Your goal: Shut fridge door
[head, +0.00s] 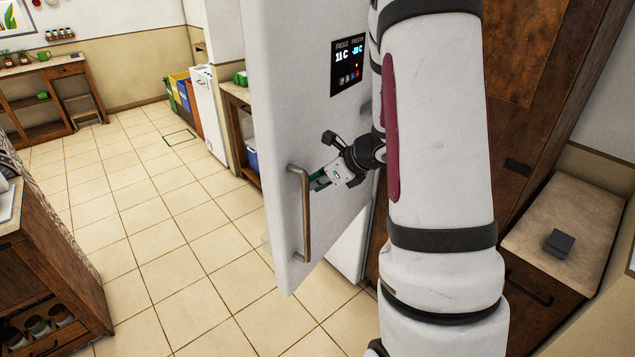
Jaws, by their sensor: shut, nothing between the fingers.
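The white fridge door (290,105) stands open in the middle of the head view, swung out toward me. It carries a vertical metal handle (305,215) near its left edge and a dark display panel (348,65) higher up. My gripper (318,182) is shut and empty, just right of the handle and close to the door's outer face. I cannot tell whether the fingertips touch the door or the handle. My arm hides the right part of the door and most of the fridge body.
A wooden counter (35,270) stands at the left front. A wooden cabinet (545,60) and a low counter with a small dark box (558,243) are at the right. Coloured bins (185,90) stand at the back. The tiled floor (150,220) left of the door is clear.

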